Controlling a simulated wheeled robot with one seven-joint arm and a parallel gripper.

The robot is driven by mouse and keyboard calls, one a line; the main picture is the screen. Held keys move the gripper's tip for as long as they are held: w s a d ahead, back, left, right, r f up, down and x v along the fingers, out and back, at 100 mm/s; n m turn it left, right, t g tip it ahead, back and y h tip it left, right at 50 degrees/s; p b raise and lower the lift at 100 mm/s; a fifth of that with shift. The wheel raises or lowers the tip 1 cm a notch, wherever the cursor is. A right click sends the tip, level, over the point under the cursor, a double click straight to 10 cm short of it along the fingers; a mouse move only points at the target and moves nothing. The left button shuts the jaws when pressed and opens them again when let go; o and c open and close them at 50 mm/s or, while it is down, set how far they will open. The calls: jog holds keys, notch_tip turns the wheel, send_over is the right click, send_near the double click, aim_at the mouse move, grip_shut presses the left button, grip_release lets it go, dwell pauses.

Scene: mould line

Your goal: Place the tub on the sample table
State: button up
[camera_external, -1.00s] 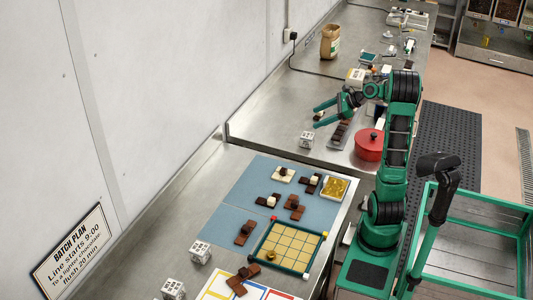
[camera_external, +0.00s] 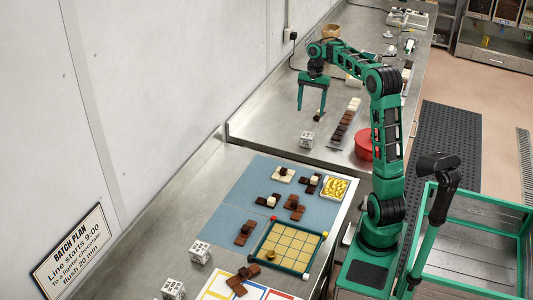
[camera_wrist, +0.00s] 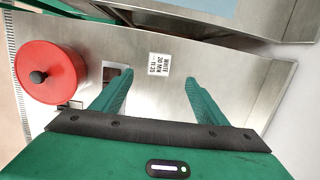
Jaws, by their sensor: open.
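A red round tub (camera_external: 364,145) with a lid stands on the far steel bench, partly hidden behind my arm in the external view. In the wrist view the red tub (camera_wrist: 48,72) is at the left, with a dark knob on its lid. My gripper (camera_external: 311,110) points down above this bench, to the left of the tub and apart from it. Its fingers are spread with nothing seen between them; the gripper also shows in the wrist view (camera_wrist: 152,85). I cannot tell which surface is the sample table.
A tray of chocolates (camera_external: 345,122) lies between my gripper and the tub. A white label block (camera_external: 307,139) stands near the bench's front edge. The near bench holds a blue mat (camera_external: 235,200) with chocolate pieces and a gridded tray (camera_external: 290,246). A green-framed cart (camera_external: 470,225) stands at the right.

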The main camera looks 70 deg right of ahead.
send_near(308, 135)
jog(key=f, duration=0.2)
jog(key=a+f, duration=0.1)
jog(key=f, duration=0.2)
jog(key=shift+a+f, duration=0.1)
jog(key=shift+a, duration=0.1)
jog(key=shift+w+a+f, duration=0.1)
jog(key=shift+a+f, duration=0.05)
jog(key=shift+f, duration=2.6)
jog(key=c, duration=1.3)
jog(key=shift+r, duration=0.15)
